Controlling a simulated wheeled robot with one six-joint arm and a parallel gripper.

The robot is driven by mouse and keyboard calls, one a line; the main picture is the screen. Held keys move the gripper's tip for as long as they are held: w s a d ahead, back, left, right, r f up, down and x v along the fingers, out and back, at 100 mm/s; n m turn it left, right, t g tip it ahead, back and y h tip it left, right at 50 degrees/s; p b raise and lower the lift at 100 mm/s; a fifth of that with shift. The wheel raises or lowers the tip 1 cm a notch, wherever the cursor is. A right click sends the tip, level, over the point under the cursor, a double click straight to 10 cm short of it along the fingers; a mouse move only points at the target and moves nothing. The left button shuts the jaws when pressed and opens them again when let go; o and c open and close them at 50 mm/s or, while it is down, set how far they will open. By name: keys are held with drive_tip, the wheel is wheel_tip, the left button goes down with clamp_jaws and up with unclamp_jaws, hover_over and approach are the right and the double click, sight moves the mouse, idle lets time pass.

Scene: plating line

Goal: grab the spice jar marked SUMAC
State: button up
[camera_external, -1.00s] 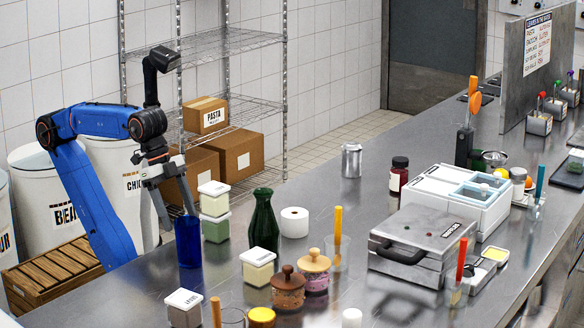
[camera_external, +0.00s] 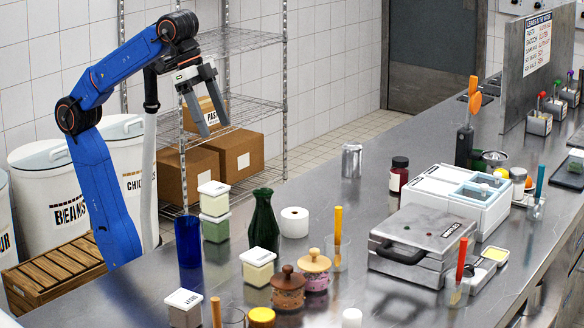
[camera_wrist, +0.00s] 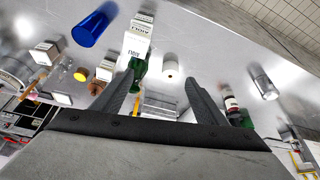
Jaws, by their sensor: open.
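A dark red jar (camera_external: 399,175) with a black cap and a pale label stands on the steel counter, left of the white cold box. Its label is too small to read, so I cannot tell whether it says SUMAC. It also shows in the wrist view (camera_wrist: 231,103), just right of my right finger. My gripper (camera_external: 211,128) is open and empty, raised high above the left edge of the counter, far from the jar. Its two spread fingers also show in the wrist view (camera_wrist: 159,80).
A metal can (camera_external: 351,160) stands left of the jar, with bare counter between. A grill press (camera_external: 420,245) stands in front.

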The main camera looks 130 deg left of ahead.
drive_tip(key=w+a+r+n+y, duration=0.1)
drive_tip(key=w+a+r+n, duration=0.15)
drive_tip(key=w+a, duration=0.8)
drive_tip(key=n+g+y, duration=0.2)
drive_tip(key=n, duration=0.5)
hover_over(395, 160)
drive_tip(key=s+d, duration=0.2)
drive_tip(key=d, duration=0.2)
wheel_tip(395, 160, down, 6)
drive_tip(key=shift+m, duration=0.25)
drive_tip(key=x, duration=0.5)
drive_tip(key=s+d+x, duration=0.1)
drive_tip(key=x, duration=0.5)
drive_tip(key=f+x, duration=0.1)
drive_tip(key=x, duration=0.5)
drive_tip(key=shift+s+d, duration=0.3)
drive_tip(key=shift+x, duration=2.6)
drive_tip(key=shift+s, duration=0.15)
drive_tip(key=shift+c, duration=0.4)
